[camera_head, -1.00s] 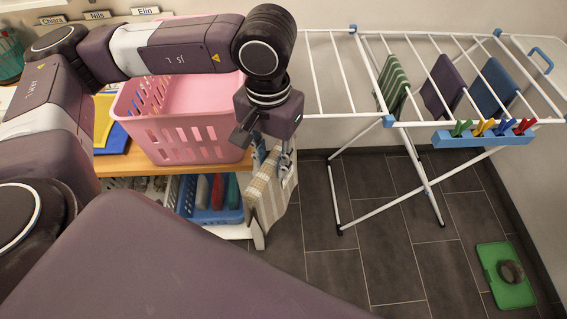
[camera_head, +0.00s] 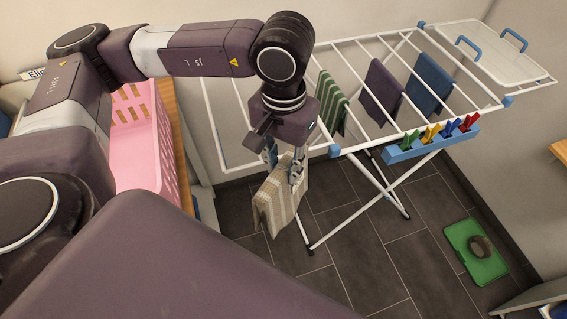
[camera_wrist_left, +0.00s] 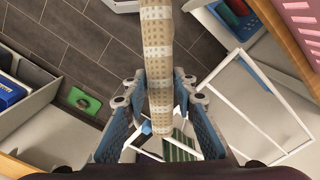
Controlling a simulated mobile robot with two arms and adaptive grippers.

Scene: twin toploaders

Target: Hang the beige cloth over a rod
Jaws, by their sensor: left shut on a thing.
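The beige checked cloth (camera_head: 280,196) hangs folded from my left gripper (camera_head: 284,168) in the head view. The gripper is shut on it, and the cloth hangs free above the floor, left of the drying rack. In the left wrist view the cloth (camera_wrist_left: 158,70) runs between the two blue-padded fingers of my left gripper (camera_wrist_left: 157,100). The white drying rack (camera_head: 375,133) has several rods. A green striped cloth (camera_head: 331,102), a purple cloth (camera_head: 382,90) and a blue cloth (camera_head: 428,84) hang over rods. My right gripper is not in view.
A pink basket (camera_head: 136,150) stands on a wooden surface at left. A blue holder (camera_head: 405,152) with several coloured pegs is on the rack's front edge. A green mat (camera_head: 474,262) with a dark object lies on the floor. The rack's left rods look free.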

